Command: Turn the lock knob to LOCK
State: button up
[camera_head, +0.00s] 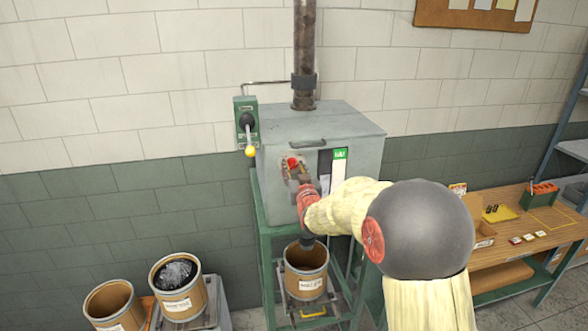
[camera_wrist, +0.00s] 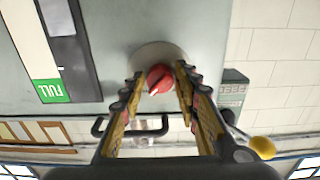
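The red lock knob (camera_head: 293,162) sits on a round plate on the front of the grey machine box (camera_head: 280,140). In the wrist view the knob (camera_wrist: 159,79) shows a pale pointer line, set at a slant; I cannot read any LOCK marking. My gripper (camera_wrist: 160,74) is at the knob, with one yellow-and-black finger on each side of it. The fingers are apart, and narrow gaps seem to show between them and the knob; contact is not clear. In the head view my arm comes from the right and hides part of the box front.
A green lever box (camera_head: 246,125) with a yellow-tipped lever is left of the machine. A green FULL label (camera_head: 340,154) and handle (camera_head: 308,142) are near the knob. A drum (camera_head: 306,283) stands below, two more drums at left. A wooden bench (camera_head: 500,262) stands at right.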

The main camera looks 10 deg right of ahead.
jog(key=c, duration=0.6)
jog(key=shift+c, duration=0.5)
jog(key=shift+f+n+b, duration=0.15)
jog(key=shift+n+b, duration=0.15)
jog(key=shift+b, duration=0.55)
jog(key=n+b, duration=0.2)
jog(key=b, duration=0.3)
jog(key=shift+f+n, duration=0.15)
jog(key=shift+n, duration=0.15)
jog(key=n+b, duration=0.3)
jog(key=b, duration=0.3)
jog(key=shift+n, duration=0.3)
jog(key=n+b, duration=0.6)
jog(key=b, duration=0.1)
jog(key=shift+d, duration=0.1)
jog(key=n+b, duration=0.4)
jog(key=n, duration=0.1)
jog(key=shift+r, duration=0.3)
